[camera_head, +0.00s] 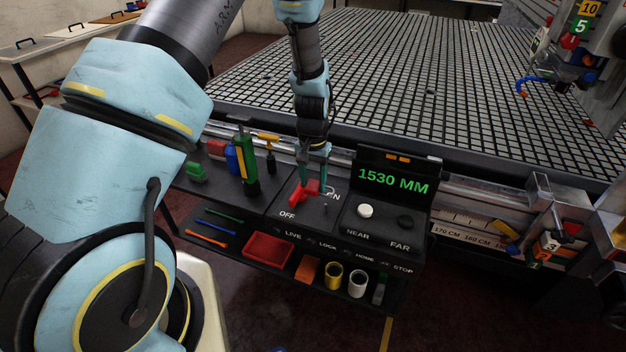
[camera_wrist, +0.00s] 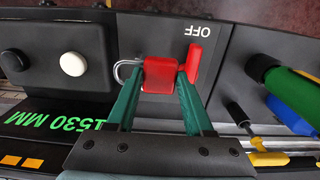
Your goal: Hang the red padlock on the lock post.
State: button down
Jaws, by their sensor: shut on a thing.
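My gripper (camera_head: 312,176) is over the dark control panel, its two green fingers pointing down. In the wrist view my gripper (camera_wrist: 160,82) is shut on the body of the red padlock (camera_wrist: 160,72). The padlock's grey shackle sticks out to the left, past the left finger. In the head view the padlock (camera_head: 313,186) shows between the fingers, partly hidden. A red switch handle (camera_wrist: 197,60) lies close to the right finger, by the OFF label; it also shows in the head view (camera_head: 297,198). I cannot clearly pick out the lock post; a small peg-like spot (camera_head: 325,204) shows below the fingers.
A display (camera_head: 393,178) reading 1530 MM stands right of my gripper, with a white button (camera_head: 365,211) and a black button (camera_head: 405,222) below. Green, blue and yellow tools (camera_head: 246,160) stand to the left. A red tray (camera_head: 268,249) is on the lower shelf.

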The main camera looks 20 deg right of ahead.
aim_at(298, 194)
jog(key=shift+f+b, duration=2.2)
jog(key=shift+f, duration=1.25)
jog(key=shift+c, duration=1.5)
grip_release()
jog(key=shift+o, duration=0.5)
jog(key=shift+d, duration=0.1)
jog(key=shift+s+d, duration=0.1)
jog(key=shift+s, duration=0.05)
